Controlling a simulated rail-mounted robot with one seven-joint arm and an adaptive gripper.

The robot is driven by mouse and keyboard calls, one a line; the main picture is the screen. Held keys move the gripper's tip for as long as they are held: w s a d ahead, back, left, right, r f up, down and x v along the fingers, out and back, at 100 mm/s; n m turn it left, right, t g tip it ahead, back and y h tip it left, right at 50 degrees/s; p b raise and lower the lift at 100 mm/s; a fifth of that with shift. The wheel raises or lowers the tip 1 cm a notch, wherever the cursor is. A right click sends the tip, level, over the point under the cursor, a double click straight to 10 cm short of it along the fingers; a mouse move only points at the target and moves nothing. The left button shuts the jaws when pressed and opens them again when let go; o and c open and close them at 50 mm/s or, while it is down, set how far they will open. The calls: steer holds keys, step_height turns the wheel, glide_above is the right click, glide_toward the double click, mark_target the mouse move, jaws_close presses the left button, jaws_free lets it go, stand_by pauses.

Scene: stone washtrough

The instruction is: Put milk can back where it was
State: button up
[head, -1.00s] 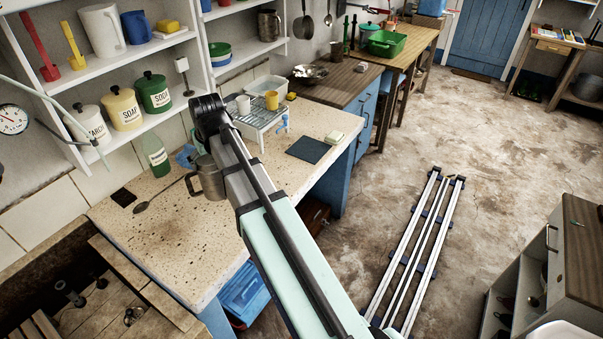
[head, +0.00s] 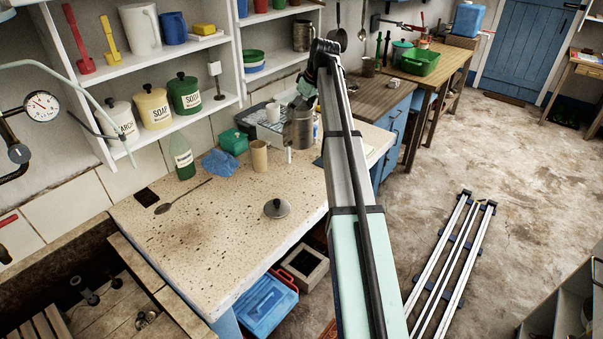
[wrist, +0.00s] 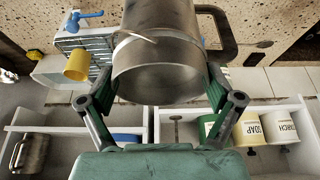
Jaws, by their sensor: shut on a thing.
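In the head view the can (head: 298,128) is upright at the far right part of the speckled counter, in front of the dish rack (head: 268,118). Whether its base touches the counter I cannot tell. My arm hides part of the area right of it. A round metal lid (head: 277,208) lies on the counter's front part.
A cardboard tube (head: 259,156), blue cloth (head: 220,162), green box (head: 234,141), green bottle (head: 182,158) and spoon (head: 182,197) are on the counter. Another metal can (head: 302,37) stands on the upper shelf. The counter's front left is clear.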

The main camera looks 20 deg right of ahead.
mark_target(311, 135)
step_height(311, 135, down, 19)
steer(key=p, duration=0.5)
steer(key=shift+f, duration=0.15)
steer(key=o, duration=1.5)
steer(key=shift+s, duration=0.1)
steer(key=shift+f, duration=0.1)
steer(key=b+v, duration=0.3)
steer(key=v, duration=0.9)
